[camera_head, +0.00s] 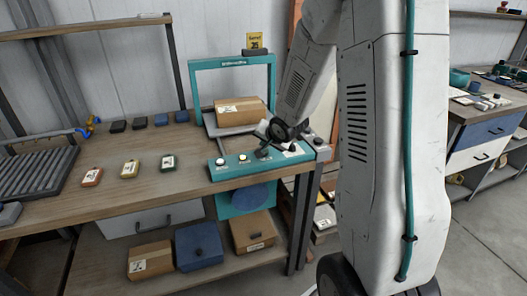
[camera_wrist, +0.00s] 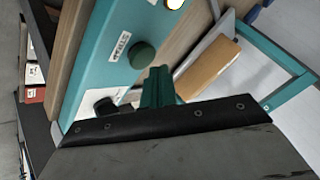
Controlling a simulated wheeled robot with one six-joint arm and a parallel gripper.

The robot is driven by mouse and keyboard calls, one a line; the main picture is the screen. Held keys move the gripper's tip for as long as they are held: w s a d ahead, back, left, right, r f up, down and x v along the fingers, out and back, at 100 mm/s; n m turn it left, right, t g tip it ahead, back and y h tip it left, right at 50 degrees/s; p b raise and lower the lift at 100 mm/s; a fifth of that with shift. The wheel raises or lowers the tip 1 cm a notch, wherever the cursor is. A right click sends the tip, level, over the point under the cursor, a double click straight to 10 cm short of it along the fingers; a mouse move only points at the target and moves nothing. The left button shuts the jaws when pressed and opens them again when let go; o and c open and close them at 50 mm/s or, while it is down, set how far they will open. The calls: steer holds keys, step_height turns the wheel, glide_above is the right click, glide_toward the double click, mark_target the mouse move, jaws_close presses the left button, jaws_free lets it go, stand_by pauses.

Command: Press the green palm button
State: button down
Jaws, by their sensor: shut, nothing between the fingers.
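The green palm button (camera_wrist: 142,54) is a dark green round mushroom head on the teal control panel (camera_wrist: 105,45), with a white label beside it. My gripper (camera_wrist: 160,72) is shut and empty. In the wrist view its green fingertips appear just below and right of the button; a gap shows between them in the picture, but I cannot tell the height over the panel. In the head view my gripper (camera_head: 266,148) is over the right part of the panel (camera_head: 228,171), and it and my arm largely hide the button there.
A black knob (camera_wrist: 105,106) sits on a white plate near my gripper. A lit yellowish button (camera_head: 242,157) and a white one (camera_head: 220,162) are farther left on the panel. A cardboard box (camera_head: 240,111) stands behind, under a teal frame (camera_head: 232,62).

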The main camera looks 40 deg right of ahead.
steer(key=shift+r, duration=2.5)
stand_by(0.3)
